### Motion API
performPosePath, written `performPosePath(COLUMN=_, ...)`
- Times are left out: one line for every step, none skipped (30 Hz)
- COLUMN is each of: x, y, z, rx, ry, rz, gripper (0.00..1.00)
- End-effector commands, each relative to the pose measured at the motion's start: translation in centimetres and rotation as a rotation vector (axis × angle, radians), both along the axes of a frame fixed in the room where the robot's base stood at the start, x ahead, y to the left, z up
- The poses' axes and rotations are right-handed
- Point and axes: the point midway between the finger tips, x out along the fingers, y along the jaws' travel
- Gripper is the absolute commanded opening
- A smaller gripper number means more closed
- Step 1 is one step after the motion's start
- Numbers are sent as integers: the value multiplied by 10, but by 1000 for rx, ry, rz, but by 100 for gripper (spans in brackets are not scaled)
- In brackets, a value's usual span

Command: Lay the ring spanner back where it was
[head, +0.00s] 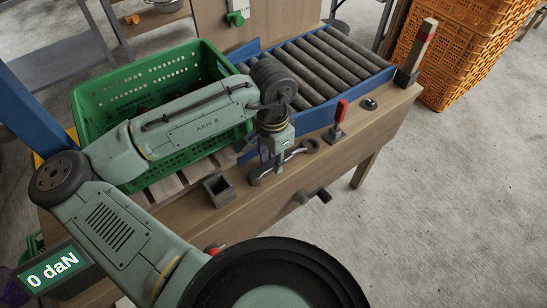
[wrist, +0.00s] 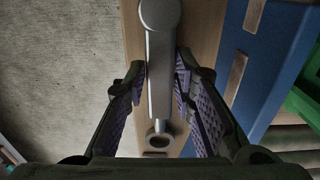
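The grey metal ring spanner (head: 300,149) is at the near side of the wooden bench, slanting from lower left to upper right in the head view. My gripper (head: 279,166) points down over the middle of its handle. In the wrist view the spanner (wrist: 161,75) runs lengthwise between the fingers, its round ring hole towards the bottom.
The bench (head: 378,120) also carries a small dark open box (head: 222,193), a red-handled tool (head: 338,118) and a post (head: 419,52). A blue roller conveyor (head: 350,85) and a green crate (head: 90,102) stand behind. Orange crates (head: 462,55) are stacked at right.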

Motion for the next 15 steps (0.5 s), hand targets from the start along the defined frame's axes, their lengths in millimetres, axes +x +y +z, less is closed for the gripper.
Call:
performPosePath(x=0, y=0, z=0, rx=0, ry=0, rz=0, gripper=29)
performPosePath(x=0, y=0, z=0, rx=0, ry=0, rz=0, gripper=31)
performPosePath(x=0, y=0, z=0, rx=0, ry=0, rz=0, gripper=34)
performPosePath(x=0, y=0, z=0, rx=0, ry=0, rz=0, gripper=36)
performPosePath(x=0, y=0, z=0, rx=0, ry=0, rz=0, gripper=38)
performPosePath(x=0, y=0, z=0, rx=0, ry=0, rz=0, gripper=40)
performPosePath(x=0, y=0, z=0, rx=0, ry=0, rz=0, gripper=41)
performPosePath(x=0, y=0, z=0, rx=1, ry=-1, rz=0, gripper=41)
performPosePath(x=0, y=0, z=0, rx=0, ry=0, rz=0, gripper=41)
performPosePath(x=0, y=0, z=0, rx=0, ry=0, rz=0, gripper=41)
performPosePath(x=0, y=0, z=0, rx=1, ry=-1, rz=0, gripper=41)
performPosePath(x=0, y=0, z=0, rx=1, ry=-1, rz=0, gripper=41)
performPosePath(x=0, y=0, z=0, rx=1, ry=-1, rz=0, gripper=41)
performPosePath(x=0, y=0, z=1, rx=1, ry=-1, rz=0, gripper=41)
performPosePath(x=0, y=0, z=2, rx=1, ry=-1, rz=0, gripper=41)
